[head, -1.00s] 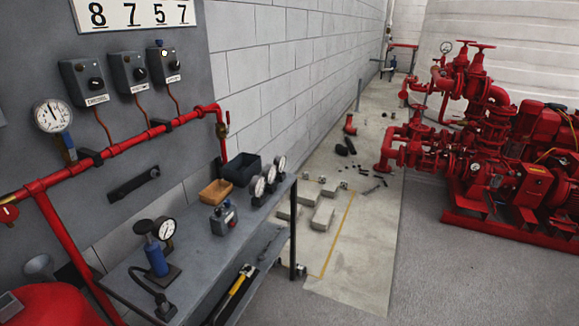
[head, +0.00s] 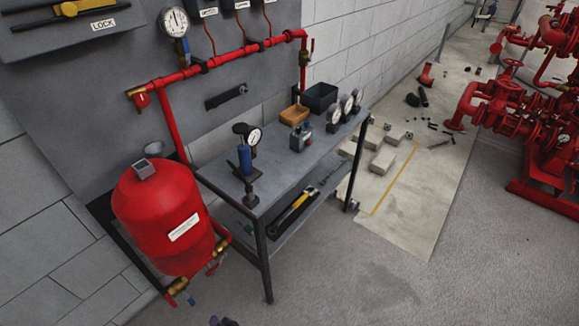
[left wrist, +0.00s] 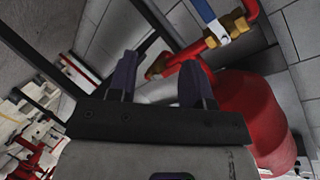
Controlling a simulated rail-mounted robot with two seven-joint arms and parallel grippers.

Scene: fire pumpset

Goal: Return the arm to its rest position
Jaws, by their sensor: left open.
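My left gripper (left wrist: 160,76) shows in the left wrist view with its two dark fingers apart and nothing between them. In the head view only a small dark tip of it (head: 222,321) shows at the bottom edge, in front of the red tank (head: 160,215) and the bench. The rest of the left arm is hidden below the picture. The red tank and its brass-fitted pipe also show beyond the fingers in the left wrist view, apart from the gripper as far as I can tell. My right gripper is in neither view.
A grey bench (head: 285,165) carries gauges, a black bin (head: 320,97) and a wooden tray (head: 294,115). A yellow-handled tool (head: 292,208) lies on its lower shelf. Red pumps (head: 520,120) stand at right. The grey floor (head: 380,285) in front is clear.

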